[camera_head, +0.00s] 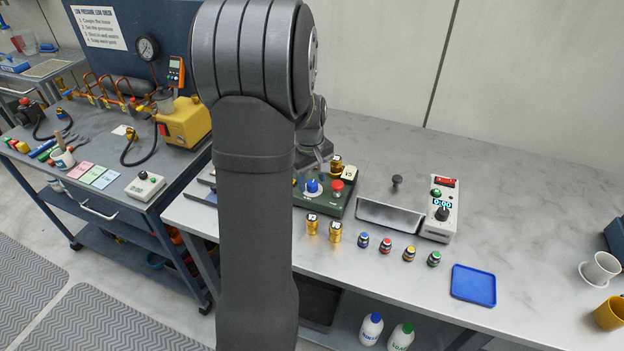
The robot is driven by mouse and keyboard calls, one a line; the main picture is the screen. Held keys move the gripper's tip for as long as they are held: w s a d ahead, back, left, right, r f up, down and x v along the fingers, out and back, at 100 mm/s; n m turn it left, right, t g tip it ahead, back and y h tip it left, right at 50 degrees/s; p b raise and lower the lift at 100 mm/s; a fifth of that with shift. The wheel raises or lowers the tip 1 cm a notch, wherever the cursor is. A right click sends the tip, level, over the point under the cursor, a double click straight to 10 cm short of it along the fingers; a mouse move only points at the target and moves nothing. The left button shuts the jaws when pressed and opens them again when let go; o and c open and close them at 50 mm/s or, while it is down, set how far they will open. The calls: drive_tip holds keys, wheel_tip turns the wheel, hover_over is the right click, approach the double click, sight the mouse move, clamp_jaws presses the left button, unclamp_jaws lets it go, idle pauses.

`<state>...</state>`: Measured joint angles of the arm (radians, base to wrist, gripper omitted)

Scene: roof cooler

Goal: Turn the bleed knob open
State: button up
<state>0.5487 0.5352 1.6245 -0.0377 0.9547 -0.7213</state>
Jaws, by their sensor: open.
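A dark green box (325,205) sits on the grey bench, partly hidden behind my arm. On its top are a blue knob (312,186), a red button (337,187) and a brass fitting (336,165) at the back. I cannot tell from any label which knob is the bleed knob; the blue one is a candidate. My gripper (316,163) is open and small in view, above the back of the box near the brass fitting. Its fingertips are hard to make out, and I see nothing held. My arm hides the box's left side.
A white unit (441,226) with a display and black knob stands right of a metal tray (389,216). Two brass fittings (312,223) and several small coloured-band caps line the front. A blue tray (473,285) lies right. The bench's back right is clear.

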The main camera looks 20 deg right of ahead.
drive_tip(key=shift+f, duration=0.35)
drive_tip(key=c, duration=1)
